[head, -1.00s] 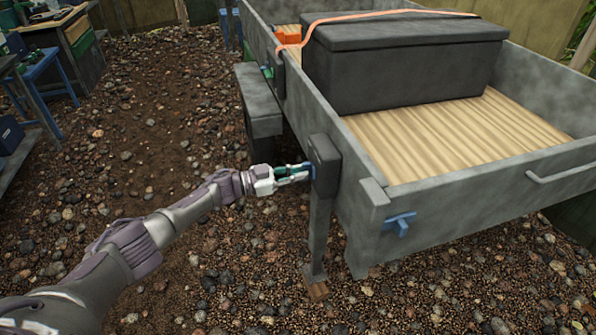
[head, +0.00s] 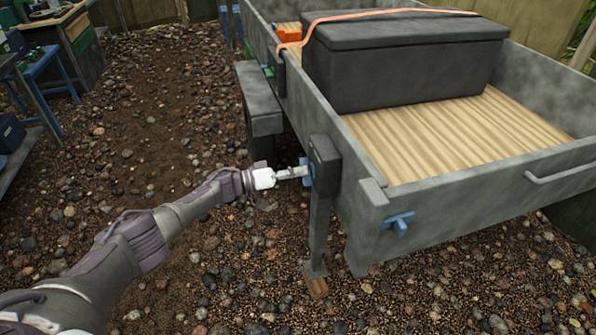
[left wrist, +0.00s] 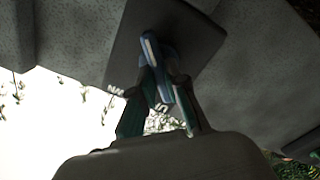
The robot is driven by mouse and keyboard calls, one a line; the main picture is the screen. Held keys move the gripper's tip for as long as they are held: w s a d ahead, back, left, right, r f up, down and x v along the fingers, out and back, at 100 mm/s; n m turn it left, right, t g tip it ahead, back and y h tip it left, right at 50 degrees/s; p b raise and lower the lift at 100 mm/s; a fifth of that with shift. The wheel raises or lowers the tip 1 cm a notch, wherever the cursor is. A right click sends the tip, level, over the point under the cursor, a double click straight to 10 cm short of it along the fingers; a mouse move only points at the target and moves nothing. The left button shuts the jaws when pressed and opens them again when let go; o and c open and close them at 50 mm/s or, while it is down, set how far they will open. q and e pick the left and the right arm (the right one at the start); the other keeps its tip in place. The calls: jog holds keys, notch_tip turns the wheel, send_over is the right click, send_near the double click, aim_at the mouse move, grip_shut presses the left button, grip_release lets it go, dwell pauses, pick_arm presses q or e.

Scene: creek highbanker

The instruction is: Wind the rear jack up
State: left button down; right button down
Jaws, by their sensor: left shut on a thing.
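A blue crank handle (head: 307,172) sticks out from the left side of the jack head. My left gripper (head: 303,173) is at the handle, with its fingers shut on it. In the left wrist view the blue handle (left wrist: 158,70) stands between the two fingers (left wrist: 160,108), in front of the dark block. My right gripper is not in view.
The grey trailer (head: 480,168) carries a dark box (head: 405,62) with an orange strap. A blue latch (head: 399,222) sits on its rear corner. A fender (head: 260,105) juts out beyond the jack. Gravel ground is open to the left; a blue stand (head: 45,75) is at far left.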

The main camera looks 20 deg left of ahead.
pick_arm(q)
jog(key=n, duration=0.9)
jog(key=shift+f, duration=0.25)
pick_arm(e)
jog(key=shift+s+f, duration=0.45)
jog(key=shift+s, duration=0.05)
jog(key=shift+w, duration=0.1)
pick_arm(q)
jog(key=c, duration=1.2)
grip_release()
jog(key=v, duration=1.2)
